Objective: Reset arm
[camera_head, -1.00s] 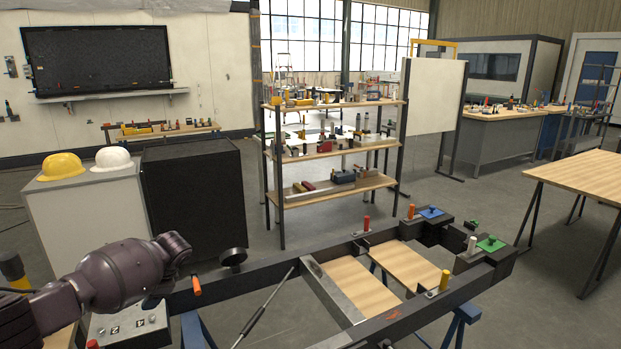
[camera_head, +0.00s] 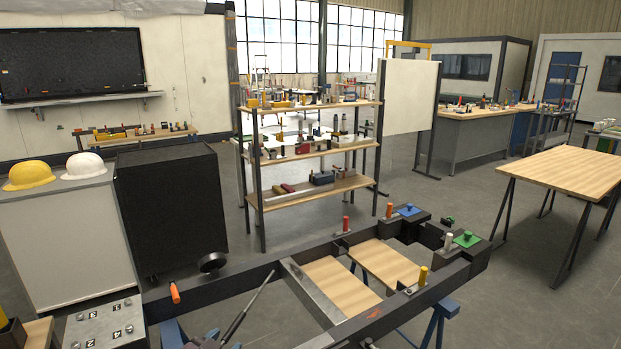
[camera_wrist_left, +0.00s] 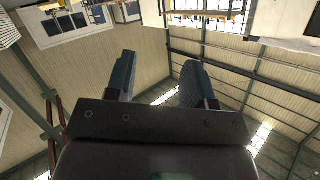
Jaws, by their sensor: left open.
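My left gripper (camera_wrist_left: 157,82) shows in the left wrist view with its two blue-grey fingers apart and nothing between them. Behind the fingers are the hall's roof and wall, seen upside down, so the gripper is clear of any surface. In the head view neither gripper can be seen. The dark container frame (camera_head: 222,283) stretches across the lower part of the head view, with wooden boards (camera_head: 340,287) set inside it.
Blue trestles (camera_head: 436,312) stand under the frame. A numbered metal box (camera_head: 105,324) is at lower left. Behind are a black cabinet (camera_head: 172,210), a grey cabinet with helmets (camera_head: 62,240), and a shelf rack (camera_head: 310,147). A wooden table (camera_head: 565,170) stands right, with open floor around it.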

